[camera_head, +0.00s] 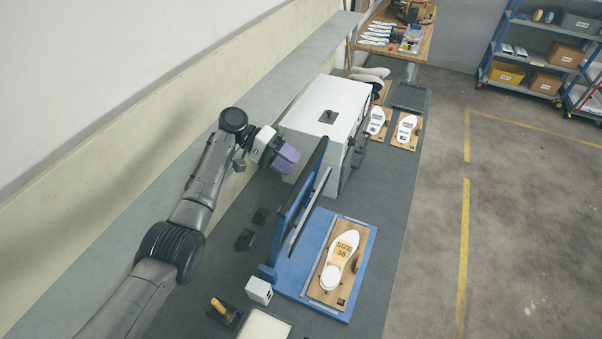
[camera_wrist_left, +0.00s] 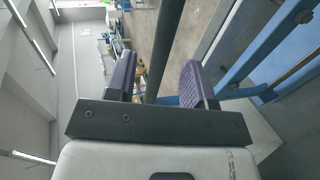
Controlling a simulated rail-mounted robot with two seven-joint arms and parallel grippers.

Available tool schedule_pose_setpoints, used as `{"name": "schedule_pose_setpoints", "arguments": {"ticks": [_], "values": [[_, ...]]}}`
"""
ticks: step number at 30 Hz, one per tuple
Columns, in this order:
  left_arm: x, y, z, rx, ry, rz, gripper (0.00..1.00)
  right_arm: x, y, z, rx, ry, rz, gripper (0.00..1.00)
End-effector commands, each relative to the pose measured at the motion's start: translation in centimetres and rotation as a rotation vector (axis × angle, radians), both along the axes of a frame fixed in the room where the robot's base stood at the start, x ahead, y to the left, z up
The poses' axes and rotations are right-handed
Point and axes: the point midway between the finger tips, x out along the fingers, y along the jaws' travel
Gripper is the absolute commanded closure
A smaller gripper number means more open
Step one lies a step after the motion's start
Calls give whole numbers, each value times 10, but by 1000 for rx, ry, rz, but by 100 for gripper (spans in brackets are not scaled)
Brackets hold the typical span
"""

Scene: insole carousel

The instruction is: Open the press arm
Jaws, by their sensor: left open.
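The press has a blue base (camera_head: 293,272) and a blue press arm (camera_head: 301,187) that stands raised, steeply tilted over the base's left side. A dark plate (camera_head: 311,210) runs along the arm's right side. A wooden board (camera_head: 318,290) with a white insole (camera_head: 345,247) marked "SIZE 38" lies on the base, uncovered. My left gripper (camera_head: 287,158) is just left of the arm's upper end. In the left wrist view its purple fingers (camera_wrist_left: 158,85) are apart, and a dark bar (camera_wrist_left: 168,45) shows in the gap. I cannot tell whether they touch it. My right gripper is out of view.
A white box-shaped machine (camera_head: 322,105) stands close behind the press. Boards with white insoles (camera_head: 407,128) lie beyond it. A small white block (camera_head: 259,290) and a yellow-handled tool (camera_head: 218,306) are at the near left. A wall borders the bench on the left.

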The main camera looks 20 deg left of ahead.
Motion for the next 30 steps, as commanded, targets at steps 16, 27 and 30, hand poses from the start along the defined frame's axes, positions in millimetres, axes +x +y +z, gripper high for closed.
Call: {"name": "schedule_pose_setpoints", "arguments": {"ticks": [16,27,30], "values": [[8,72,31,0,0,0,52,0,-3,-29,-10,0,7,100],[8,76,34,-1,1,-1,52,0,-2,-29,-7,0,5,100],[8,76,33,-1,1,-1,52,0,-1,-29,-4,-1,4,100]]}}
